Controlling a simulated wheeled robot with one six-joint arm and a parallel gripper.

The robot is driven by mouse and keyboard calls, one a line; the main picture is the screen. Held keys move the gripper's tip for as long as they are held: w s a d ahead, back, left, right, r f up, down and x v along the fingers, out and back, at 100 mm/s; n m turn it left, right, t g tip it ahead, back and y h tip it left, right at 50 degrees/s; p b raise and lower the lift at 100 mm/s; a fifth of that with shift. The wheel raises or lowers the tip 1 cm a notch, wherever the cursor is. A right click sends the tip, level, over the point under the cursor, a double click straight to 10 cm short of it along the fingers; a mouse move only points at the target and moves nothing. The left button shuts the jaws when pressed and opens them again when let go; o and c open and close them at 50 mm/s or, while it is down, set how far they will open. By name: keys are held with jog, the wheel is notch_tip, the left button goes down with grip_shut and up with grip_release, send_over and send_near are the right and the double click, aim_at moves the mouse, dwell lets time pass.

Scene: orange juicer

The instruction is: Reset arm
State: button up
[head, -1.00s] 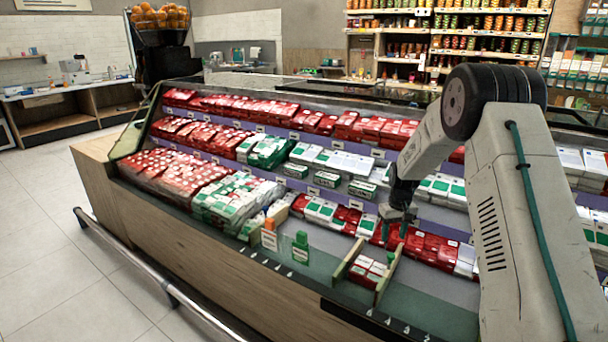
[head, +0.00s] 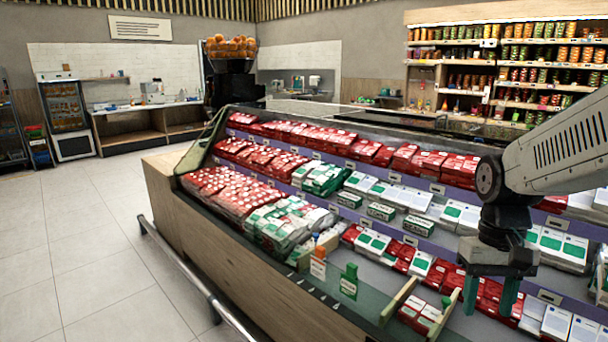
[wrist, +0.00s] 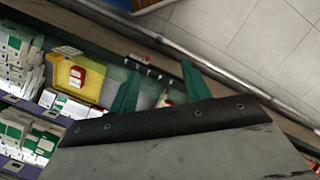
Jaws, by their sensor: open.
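My gripper (head: 489,293) is at the right of the head view, over the front part of the display case (head: 255,285). Its two green fingers point down, stand apart and hold nothing. In the wrist view the fingers (wrist: 158,92) are spread, with case edge and floor beyond them. The orange juicer (head: 231,75), black with oranges on top, stands at the far end of the case, well away from my gripper.
Red, white and green packs (head: 235,192) fill the case in stepped rows. A small divided bin (head: 418,312) with red-white packs is below and left of my gripper. A metal rail (head: 185,262) runs along the case front. The tiled floor (head: 90,240) at left is clear. Stocked shelves (head: 510,55) stand behind.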

jog(key=s+a+r+t, duration=0.1)
jog(key=s+a+r, duration=0.1)
jog(key=s, duration=0.5)
jog(key=s+a+r+n+t, duration=0.1)
jog(key=s+a+r+t, duration=0.1)
jog(key=s, duration=0.4)
jog(key=shift+s+a+r+t, duration=0.2)
jog(key=shift+s+r+t, duration=0.15)
jog(key=shift+r, duration=0.55)
